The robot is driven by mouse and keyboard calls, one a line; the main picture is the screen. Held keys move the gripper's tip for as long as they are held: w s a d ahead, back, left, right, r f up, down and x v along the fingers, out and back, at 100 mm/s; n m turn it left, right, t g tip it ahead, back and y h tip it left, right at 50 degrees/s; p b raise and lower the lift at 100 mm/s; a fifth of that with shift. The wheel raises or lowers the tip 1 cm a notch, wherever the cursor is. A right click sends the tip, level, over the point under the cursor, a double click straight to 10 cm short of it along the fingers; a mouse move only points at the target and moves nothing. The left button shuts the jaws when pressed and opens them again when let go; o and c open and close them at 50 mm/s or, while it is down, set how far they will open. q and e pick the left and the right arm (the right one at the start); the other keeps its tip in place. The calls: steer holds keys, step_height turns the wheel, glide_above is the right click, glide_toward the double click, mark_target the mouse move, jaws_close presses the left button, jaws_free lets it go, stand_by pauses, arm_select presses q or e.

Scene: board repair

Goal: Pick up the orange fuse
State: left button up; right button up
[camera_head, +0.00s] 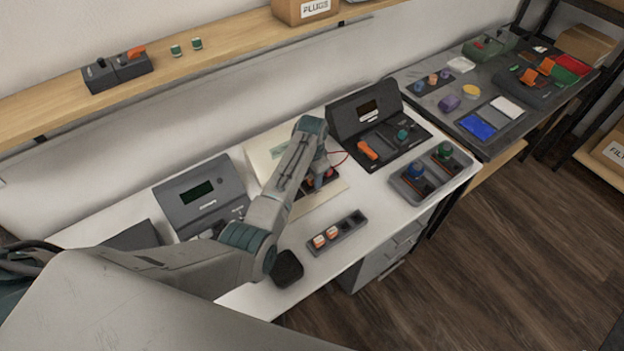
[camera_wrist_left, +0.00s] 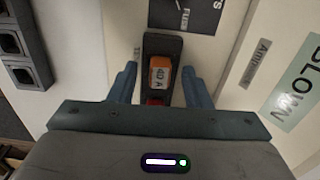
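The orange fuse (camera_wrist_left: 160,72), marked "40 A", sits in a narrow black holder (camera_wrist_left: 174,45) in the left wrist view. My left gripper (camera_wrist_left: 159,72) is open, with one blue-grey finger on each side of the fuse and visible gaps between. A red part (camera_wrist_left: 156,101) shows just below the fuse, partly hidden by the gripper body. In the head view my left gripper (camera_head: 318,165) is over the pale board, and the arm hides much of that spot. My right gripper is in neither view.
A slotted grey tray (camera_head: 350,222) with two orange-and-white fuses (camera_head: 325,237) lies in front. A black tester with an orange handle (camera_head: 367,150) stands to the right, and a grey device with a display (camera_head: 203,193) to the left. A "BLOWN" label (camera_wrist_left: 300,85) shows in the wrist view.

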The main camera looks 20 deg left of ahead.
mark_target(312, 177)
arm_select(q)
steer(key=c, duration=0.7)
jaws_close()
steer(key=shift+r, duration=0.1)
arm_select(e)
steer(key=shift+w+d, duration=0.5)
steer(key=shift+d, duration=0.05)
arm_select(q)
step_height(312, 177, up, 10)
steer(key=b, duration=0.2)
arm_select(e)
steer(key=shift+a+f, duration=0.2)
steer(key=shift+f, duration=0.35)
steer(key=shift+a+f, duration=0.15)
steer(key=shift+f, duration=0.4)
